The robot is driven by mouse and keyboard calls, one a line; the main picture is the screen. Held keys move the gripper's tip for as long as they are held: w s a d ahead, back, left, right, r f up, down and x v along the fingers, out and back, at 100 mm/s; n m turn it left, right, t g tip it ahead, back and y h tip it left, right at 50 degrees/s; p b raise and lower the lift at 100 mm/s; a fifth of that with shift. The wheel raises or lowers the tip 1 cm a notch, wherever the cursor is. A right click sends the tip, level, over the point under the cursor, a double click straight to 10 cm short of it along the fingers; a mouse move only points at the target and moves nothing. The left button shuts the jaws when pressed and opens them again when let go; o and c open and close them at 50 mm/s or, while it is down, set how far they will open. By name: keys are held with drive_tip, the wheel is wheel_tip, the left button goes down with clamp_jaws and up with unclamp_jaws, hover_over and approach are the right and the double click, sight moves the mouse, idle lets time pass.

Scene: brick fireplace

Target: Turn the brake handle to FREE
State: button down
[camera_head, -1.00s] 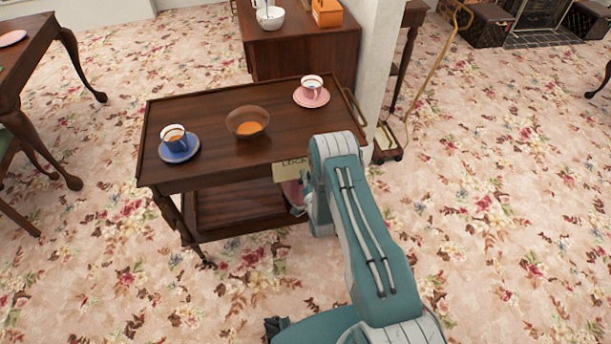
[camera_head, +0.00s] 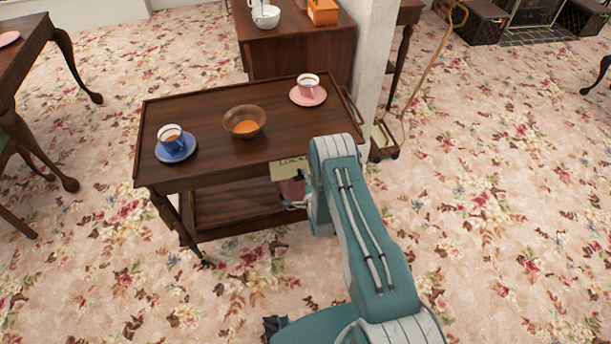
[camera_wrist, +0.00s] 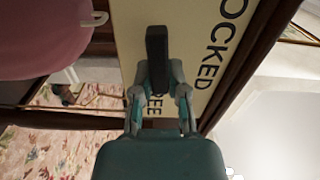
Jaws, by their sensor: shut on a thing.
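The brake handle (camera_wrist: 157,45) is a short black bar in the wrist view, in front of a cream label plate (camera_wrist: 128,25). The plate reads "LOCKED" to the right of the handle, and the end of a second word, "EE", shows beside the fingers. My gripper (camera_wrist: 160,85) is shut on the handle's lower part in that view. The plate also shows in the head view (camera_head: 286,170), at the front edge of the wooden trolley (camera_head: 205,160). My arm hides most of the gripper and handle there.
On the trolley top stand a blue cup on a saucer (camera_head: 176,150), a brown bowl (camera_head: 244,122) and a pink cup on a saucer (camera_head: 308,91). A pink thing (camera_wrist: 45,35) hangs close to the gripper in the wrist view.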

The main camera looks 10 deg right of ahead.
drive_tip(key=shift+f, duration=0.15)
idle(0.4)
drive_tip(key=c, duration=0.6)
unclamp_jaws()
drive_tip(key=shift+c, duration=0.2)
drive_tip(key=s, duration=1.2)
